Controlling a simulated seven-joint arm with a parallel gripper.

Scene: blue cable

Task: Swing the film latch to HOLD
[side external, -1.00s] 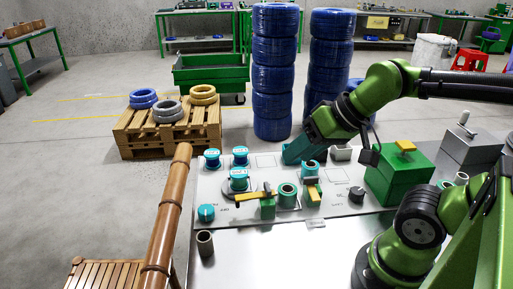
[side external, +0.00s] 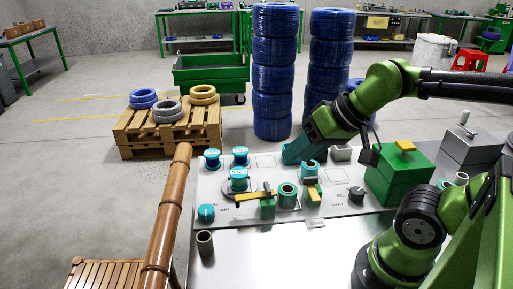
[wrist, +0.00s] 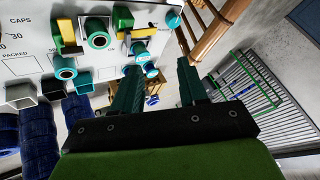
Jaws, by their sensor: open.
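A yellow lever (side external: 247,197) on a green block (side external: 267,210) stands at the front of the light work panel and looks like the film latch. It lies roughly level, beside a teal-and-white spool (side external: 238,181). A second yellow piece (side external: 313,195) stands to its right. Both yellow parts also show in the wrist view, but the latch's HOLD mark cannot be read. My gripper (wrist: 158,82) is open and empty, its two dark green fingers well apart. In the side view it is behind the latch, at the panel's back edge, with its fingertips hard to make out.
Teal-and-white spools (side external: 212,159) stand at the panel's left. A green box with a yellow top (side external: 402,168) stands to the right. A bamboo rail (side external: 166,220) runs along the left edge. Tall blue cable stacks (side external: 274,75) stand behind.

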